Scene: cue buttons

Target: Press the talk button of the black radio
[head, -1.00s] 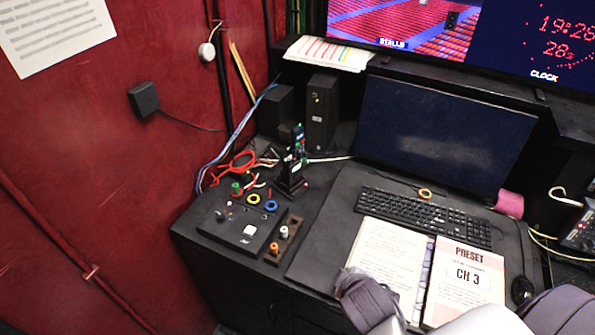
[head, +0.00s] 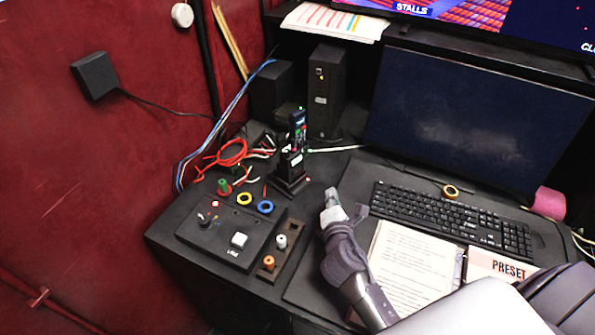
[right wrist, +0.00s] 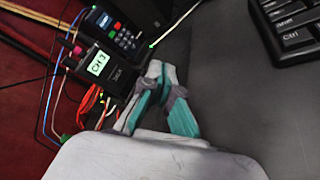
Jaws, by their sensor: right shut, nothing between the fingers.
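A black radio (head: 298,130) stands upright in a black stand (head: 288,186) on the desk's left part. In the right wrist view, a black unit (right wrist: 98,64) with a lit "CH 3" screen is beside a dark keypad handset (right wrist: 118,35). I cannot tell for sure which part is the talk button. My right gripper (head: 332,196) is shut and empty, over the desk to the right of and nearer than the stand, apart from it. Its fingertips (right wrist: 156,72) point toward the devices in the right wrist view. My left gripper is not in view.
A control box (head: 225,238) with knobs and a white button, and a small strip (head: 282,252) with two knobs, lie left of my gripper. Red and white cables (head: 232,155) lie behind. A keyboard (head: 450,218) and papers (head: 405,270) are to the right.

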